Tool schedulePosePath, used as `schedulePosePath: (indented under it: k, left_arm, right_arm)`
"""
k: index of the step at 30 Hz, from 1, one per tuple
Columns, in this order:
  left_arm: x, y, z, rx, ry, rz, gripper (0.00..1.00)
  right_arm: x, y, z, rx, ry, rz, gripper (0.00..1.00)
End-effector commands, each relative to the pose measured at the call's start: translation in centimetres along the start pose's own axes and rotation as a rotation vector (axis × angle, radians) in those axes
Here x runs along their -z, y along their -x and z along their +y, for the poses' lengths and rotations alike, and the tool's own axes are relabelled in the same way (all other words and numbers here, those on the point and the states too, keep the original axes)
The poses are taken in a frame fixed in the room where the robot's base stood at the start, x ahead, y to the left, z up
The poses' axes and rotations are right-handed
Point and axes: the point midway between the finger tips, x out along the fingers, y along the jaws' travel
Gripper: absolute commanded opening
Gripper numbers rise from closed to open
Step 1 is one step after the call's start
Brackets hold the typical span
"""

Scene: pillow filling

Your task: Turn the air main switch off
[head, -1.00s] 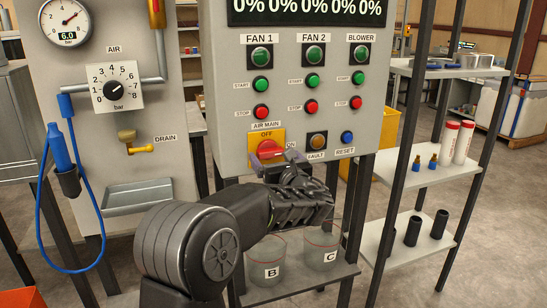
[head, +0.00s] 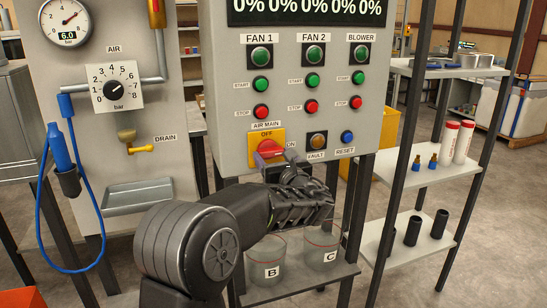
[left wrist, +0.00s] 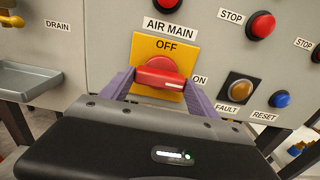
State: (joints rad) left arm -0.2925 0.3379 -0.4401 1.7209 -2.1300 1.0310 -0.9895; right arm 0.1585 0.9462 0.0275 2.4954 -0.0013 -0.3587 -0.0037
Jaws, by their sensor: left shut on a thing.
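The air main switch has a yellow plate (head: 265,135) with OFF at its top and ON at its right. It also shows in the left wrist view (left wrist: 146,46). Its red knob (left wrist: 160,72) lies nearly level, with a white mark at the right end by ON. My left gripper (head: 273,155) reaches the switch from below and is shut on the red knob. Its purple fingers (left wrist: 156,84) sit at either side of the knob in the left wrist view. The lower part of the knob is partly hidden by the gripper. My right gripper is not in view.
An orange FAULT lamp (head: 318,141) and a blue RESET button (head: 347,137) are just right of the switch. A red STOP button (head: 261,112) is above it. Glass jars B (head: 266,262) and C (head: 322,250) stand on a shelf below my arm.

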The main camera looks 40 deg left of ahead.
Motion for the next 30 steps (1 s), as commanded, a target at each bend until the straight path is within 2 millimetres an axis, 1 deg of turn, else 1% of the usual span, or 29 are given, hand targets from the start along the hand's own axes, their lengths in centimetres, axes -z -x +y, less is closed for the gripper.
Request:
schedulePosePath:
  k: [8,14,20,30]
  left_arm:
    - [0.1,0.0,0.0,0.000,0.027,0.000,0.29]
    - [0.4,0.0,0.0,-0.001,0.104,-0.001,0.29]
    - [0.6,0.0,0.0,0.000,0.240,-0.001,0.29]
    - [0.7,0.0,0.0,0.000,0.549,-0.001,0.29]
  right_arm:
    - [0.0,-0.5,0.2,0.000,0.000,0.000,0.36]
    - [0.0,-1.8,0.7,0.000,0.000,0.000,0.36]
    - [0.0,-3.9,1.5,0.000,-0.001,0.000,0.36]
    - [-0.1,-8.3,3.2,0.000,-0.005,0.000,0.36]
